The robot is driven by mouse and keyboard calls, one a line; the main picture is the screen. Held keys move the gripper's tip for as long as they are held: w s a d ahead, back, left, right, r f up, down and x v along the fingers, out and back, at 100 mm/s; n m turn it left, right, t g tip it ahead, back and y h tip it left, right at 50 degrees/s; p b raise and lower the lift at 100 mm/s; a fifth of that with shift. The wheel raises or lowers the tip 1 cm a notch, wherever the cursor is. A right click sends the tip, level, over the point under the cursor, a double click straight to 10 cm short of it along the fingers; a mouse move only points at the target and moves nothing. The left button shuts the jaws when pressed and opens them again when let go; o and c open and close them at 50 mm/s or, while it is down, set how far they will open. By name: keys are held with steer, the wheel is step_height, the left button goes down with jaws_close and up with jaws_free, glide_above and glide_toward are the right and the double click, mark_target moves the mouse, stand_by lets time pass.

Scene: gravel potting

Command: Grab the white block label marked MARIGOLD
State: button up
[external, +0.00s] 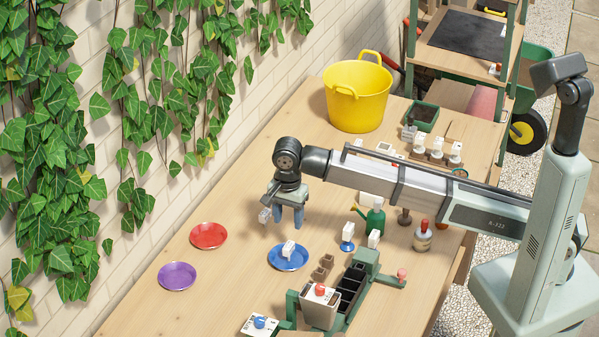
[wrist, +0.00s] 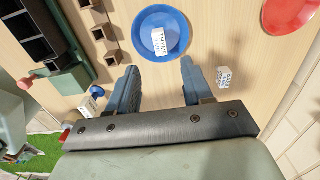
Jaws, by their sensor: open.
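My gripper (external: 288,220) is open and empty above the table, its two blue fingers pointing down. It shows in the wrist view (wrist: 160,76) with bare wood between the fingers. A white block (external: 264,215) with dark lettering is just left of the fingers; in the wrist view this block (wrist: 224,77) is outside the right finger. Its lettering is too small to read surely. Another white block (external: 288,249) lies on the blue saucer (external: 301,263); in the wrist view this block (wrist: 159,40) seems to read THYME. I cannot make out MARIGOLD on any block.
A red saucer (external: 208,236) and a purple saucer (external: 177,276) lie to the left. More white blocks stand right of the gripper, including one (external: 374,238) near the green watering can (external: 373,218). A green-framed bin stand (external: 365,262) is in front. A yellow tub (external: 357,98) stands behind.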

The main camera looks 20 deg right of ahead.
glide_toward(358, 141)
steer(key=shift+n, duration=0.4)
steer(key=f, duration=0.6)
steer(key=shift+a+f, duration=0.2)
steer(key=shift+f, duration=0.2)
steer(key=shift+s+d+f, duration=0.1)
steer(key=shift+d+f, duration=0.05)
steer(key=shift+f, duration=1.15)
steer(key=shift+d+f, duration=0.1)
steer(key=shift+f, duration=1.15)
jaws_close()
